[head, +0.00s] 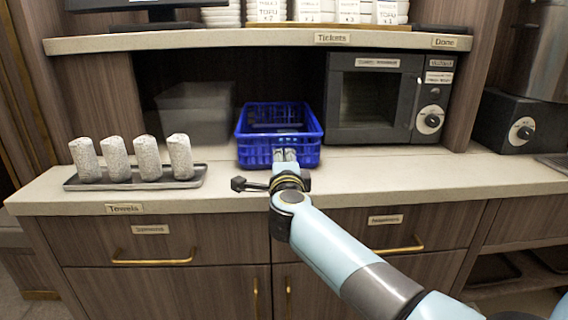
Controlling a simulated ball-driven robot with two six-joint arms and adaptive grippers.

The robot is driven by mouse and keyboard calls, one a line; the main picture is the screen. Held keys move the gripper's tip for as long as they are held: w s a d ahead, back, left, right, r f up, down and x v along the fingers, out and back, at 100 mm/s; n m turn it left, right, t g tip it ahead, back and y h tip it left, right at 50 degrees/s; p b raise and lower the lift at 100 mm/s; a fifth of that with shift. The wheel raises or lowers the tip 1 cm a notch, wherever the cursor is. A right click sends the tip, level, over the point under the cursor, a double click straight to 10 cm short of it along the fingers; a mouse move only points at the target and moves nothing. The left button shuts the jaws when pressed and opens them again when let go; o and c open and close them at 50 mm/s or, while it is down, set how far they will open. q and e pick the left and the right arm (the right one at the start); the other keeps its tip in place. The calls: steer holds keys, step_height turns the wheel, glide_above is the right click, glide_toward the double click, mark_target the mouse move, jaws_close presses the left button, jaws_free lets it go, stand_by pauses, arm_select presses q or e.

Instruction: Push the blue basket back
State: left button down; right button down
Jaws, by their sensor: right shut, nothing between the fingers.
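The blue basket (253,152) stands upright on the counter under the shelf, between a dark grey box and the microwave. It has slatted plastic walls, and something dark lies inside it. My right gripper (285,155) is at the front wall of the basket, with its fingers shut and nothing between them. The fingertips overlap the basket's front in the picture; whether they touch it is hard to tell. My left gripper is not in view.
A tray (133,183) with several rolled towels (118,158) stands on the left of the counter. A grey box (195,112) is left of the basket and a microwave (372,100) is right of it. The counter (430,178) is clear at the right front.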

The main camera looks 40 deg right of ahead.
steer(key=b+x, duration=0.2)
steer(key=x, duration=0.8)
steer(key=shift+w+d+f, duration=0.15)
steer(key=shift+w+d, duration=0.35)
steer(key=shift+w, duration=0.05)
steer(key=shift+a, duration=0.1)
